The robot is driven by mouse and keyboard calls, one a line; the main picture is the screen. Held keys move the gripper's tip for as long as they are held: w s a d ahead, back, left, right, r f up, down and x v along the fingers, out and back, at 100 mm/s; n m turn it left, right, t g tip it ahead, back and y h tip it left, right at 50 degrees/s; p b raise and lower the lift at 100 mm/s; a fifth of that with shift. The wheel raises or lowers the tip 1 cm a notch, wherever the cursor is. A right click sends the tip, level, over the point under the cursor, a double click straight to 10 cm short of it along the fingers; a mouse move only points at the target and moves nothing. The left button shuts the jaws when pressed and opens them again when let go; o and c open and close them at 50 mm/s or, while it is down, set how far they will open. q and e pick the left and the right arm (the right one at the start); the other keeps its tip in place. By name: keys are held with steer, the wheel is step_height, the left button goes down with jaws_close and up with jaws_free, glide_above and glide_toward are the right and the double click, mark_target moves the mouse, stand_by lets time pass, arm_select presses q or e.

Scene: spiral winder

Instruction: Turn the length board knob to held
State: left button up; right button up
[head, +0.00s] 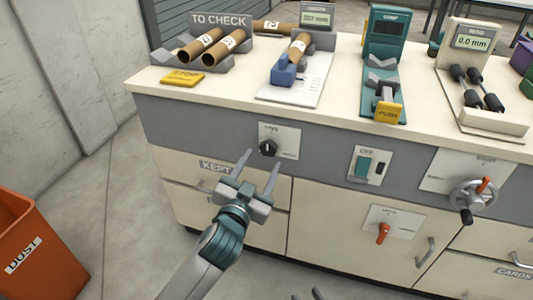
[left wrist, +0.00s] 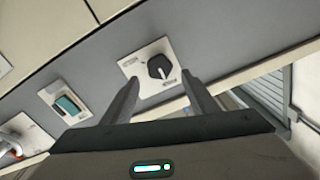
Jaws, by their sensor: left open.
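A black knob (head: 267,148) sits on a white plate (head: 287,141) on the grey front panel, below the length board (head: 300,96). The plate's small lettering is too blurred to read, so I cannot tell the setting. My left gripper (head: 262,161) is open and empty, its fingers pointing up at the knob from just below. In the left wrist view, the knob (left wrist: 160,67) shows beyond and between the two fingertips (left wrist: 162,82), apart from them. Only the tips of my right gripper (head: 307,294) show at the bottom edge, spread apart.
A switch plate (head: 368,166) and a red-handled knob (head: 383,233) are to the right, then a crank wheel (head: 473,195). Cardboard tubes (head: 222,46) lie in the rack on the bench. An orange dust bin (head: 28,252) stands at the left. The floor between is clear.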

mark_target(268, 149)
arm_select(q)
steer(key=shift+x, duration=2.7)
arm_select(e)
steer(key=shift+w+a+r+t, duration=0.2)
steer(key=shift+r+t, duration=0.1)
steer(key=shift+r, duration=0.25)
steer(key=shift+w+a+r+t, duration=0.15)
steer(key=shift+r+t, duration=0.15)
steer(key=shift+r, duration=0.25)
arm_select(q)
steer(key=c, duration=1.1)
